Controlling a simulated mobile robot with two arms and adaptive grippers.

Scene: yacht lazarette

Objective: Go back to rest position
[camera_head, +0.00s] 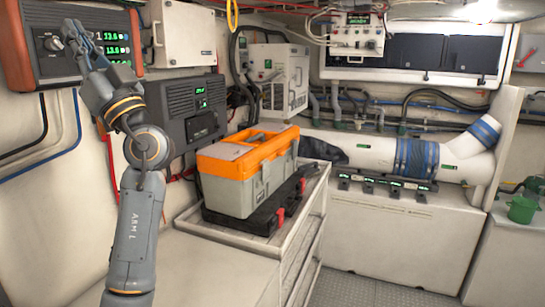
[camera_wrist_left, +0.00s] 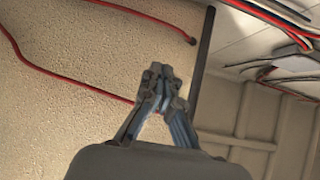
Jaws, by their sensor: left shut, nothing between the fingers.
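My left arm comes up from the lower left in the head view, with its wrist bent upward. My left gripper (camera_head: 77,38) is raised in front of the orange-edged instrument panel (camera_head: 88,8) with green number displays. A dark knob (camera_head: 53,43) on that panel is just left of the fingertips. I cannot tell whether the fingers touch the panel. In the left wrist view the gripper (camera_wrist_left: 160,78) has its fingers together and empty, against a beige wall (camera_wrist_left: 60,100) with a red cable (camera_wrist_left: 75,80). My right gripper is not in view.
An orange and grey toolbox (camera_head: 245,175) stands on a counter right of my left arm. A dark wall unit (camera_head: 190,110) and a white box (camera_head: 184,35) are behind the arm. The counter's front (camera_head: 200,270) is bare. Floor (camera_head: 350,290) shows at bottom centre.

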